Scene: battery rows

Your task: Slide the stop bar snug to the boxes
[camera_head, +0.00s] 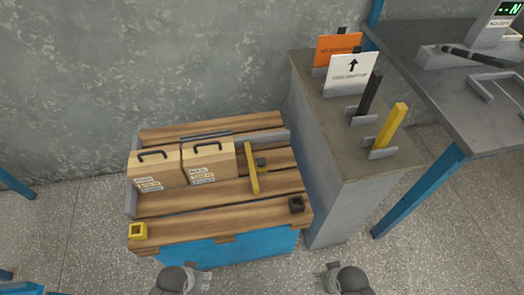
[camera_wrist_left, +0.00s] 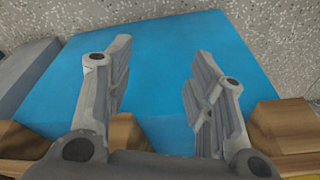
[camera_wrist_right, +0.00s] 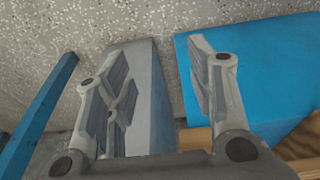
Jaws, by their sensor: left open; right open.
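Two tan boxes with dark handles and white labels, a left box (camera_head: 158,170) and a right box (camera_head: 209,163), stand side by side on the wooden pallet (camera_head: 217,197). The yellow stop bar (camera_head: 252,168) is on the pallet to the right of the boxes, with a gap between it and the right box. A dark knob (camera_head: 261,162) shows beside the bar. My left gripper (camera_head: 204,281) is open and empty in front of the pallet's blue front; the wrist view shows its spread fingers (camera_wrist_left: 160,85). My right gripper (camera_head: 324,279) is open and empty, further right; its fingers (camera_wrist_right: 160,85) show spread apart.
A grey cabinet (camera_head: 345,190) stands right of the pallet, holding an orange card (camera_head: 335,48), a white arrow card (camera_head: 350,72), and a black and a yellow bar (camera_head: 390,126) upright. A yellow bracket (camera_head: 138,231) and a dark bracket (camera_head: 296,204) sit at the pallet's front corners. A grey table (camera_head: 440,80) stands at right.

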